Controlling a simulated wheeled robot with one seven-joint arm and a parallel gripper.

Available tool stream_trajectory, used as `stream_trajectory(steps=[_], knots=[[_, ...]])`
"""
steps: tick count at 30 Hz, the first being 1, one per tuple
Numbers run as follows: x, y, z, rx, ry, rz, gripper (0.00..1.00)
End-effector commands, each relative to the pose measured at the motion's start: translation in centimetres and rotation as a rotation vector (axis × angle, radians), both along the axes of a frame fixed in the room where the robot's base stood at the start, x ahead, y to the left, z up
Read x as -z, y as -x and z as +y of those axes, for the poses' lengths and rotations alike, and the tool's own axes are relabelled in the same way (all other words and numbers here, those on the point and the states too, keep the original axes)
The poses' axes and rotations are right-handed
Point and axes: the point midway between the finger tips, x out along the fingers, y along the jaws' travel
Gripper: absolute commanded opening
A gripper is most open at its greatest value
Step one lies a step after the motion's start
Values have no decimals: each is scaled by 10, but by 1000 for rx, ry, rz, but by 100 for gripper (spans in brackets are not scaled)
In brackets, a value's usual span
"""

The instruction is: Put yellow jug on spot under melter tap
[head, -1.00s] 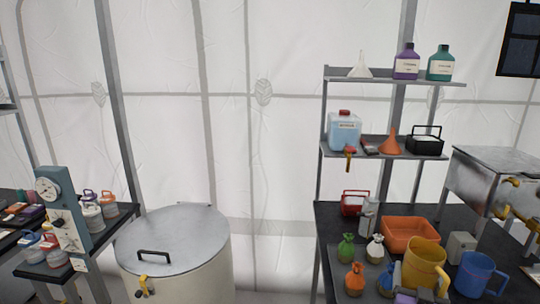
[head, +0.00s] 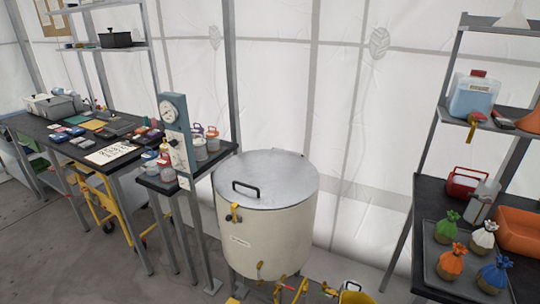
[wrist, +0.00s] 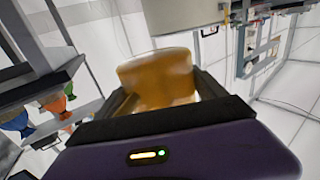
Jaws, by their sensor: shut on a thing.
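The yellow jug (wrist: 155,75) is between the fingers of my gripper (wrist: 165,92) in the wrist view, blurred and held. My gripper is shut on it. In the head view a yellow rounded shape (head: 352,295) shows at the bottom edge, cut off; I cannot tell for sure that it is the jug. The spot under the tap cannot be made out.
A stand with a gauge panel (head: 174,135) and small jars is left of the melter. A dark bench (head: 430,200) at right holds a tray with several tied pouches, a red caddy (head: 466,182) and an orange bin (head: 518,230). Floor shows between melter and bench.

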Motion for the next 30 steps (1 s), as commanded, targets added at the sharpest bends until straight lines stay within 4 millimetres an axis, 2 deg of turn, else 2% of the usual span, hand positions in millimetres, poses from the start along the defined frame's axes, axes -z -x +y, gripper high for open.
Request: stream_trajectory(steps=[3,9,13,18,24,30], knots=[[4,3,16,-33,0,-1,37],[3,4,32,-84,2,-2,37],[15,14,44,-127,-2,2,37],[34,29,45,-134,-4,3,37],[54,44,35,-95,-3,2,37],[61,48,22,-47,-1,-1,37]])
